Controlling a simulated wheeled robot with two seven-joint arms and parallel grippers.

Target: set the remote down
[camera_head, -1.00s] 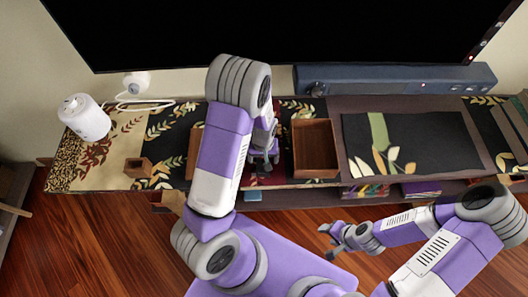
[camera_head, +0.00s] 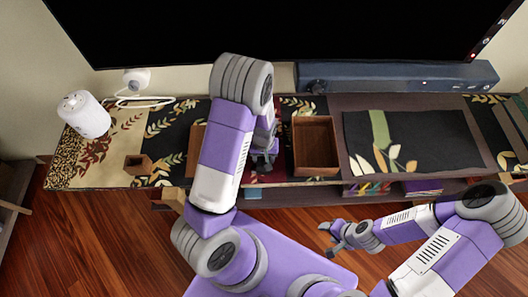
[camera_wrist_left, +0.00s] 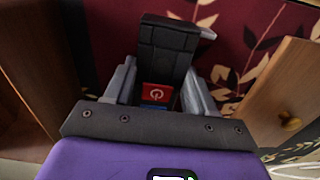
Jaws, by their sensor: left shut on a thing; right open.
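The remote (camera_wrist_left: 165,50) shows in the left wrist view as a dark, blocky body with a red power button. My left gripper (camera_wrist_left: 157,92) is shut on it, with a finger on either side. In the head view my left gripper (camera_head: 265,158) is over the patterned console top, just left of an open wooden box. My left arm hides most of that spot, and I cannot make out the remote there. I cannot tell whether the remote touches the surface. My right gripper (camera_head: 335,238) is open and empty, in front of the console above the floor.
The open wooden box (camera_head: 316,146) stands close to the right of my left gripper. A small wooden box (camera_head: 138,165) and a white cylinder (camera_head: 86,115) stand at the left. A soundbar (camera_head: 400,77) lies along the back below the screen. A dark leaf-patterned area (camera_head: 430,140) at right is clear.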

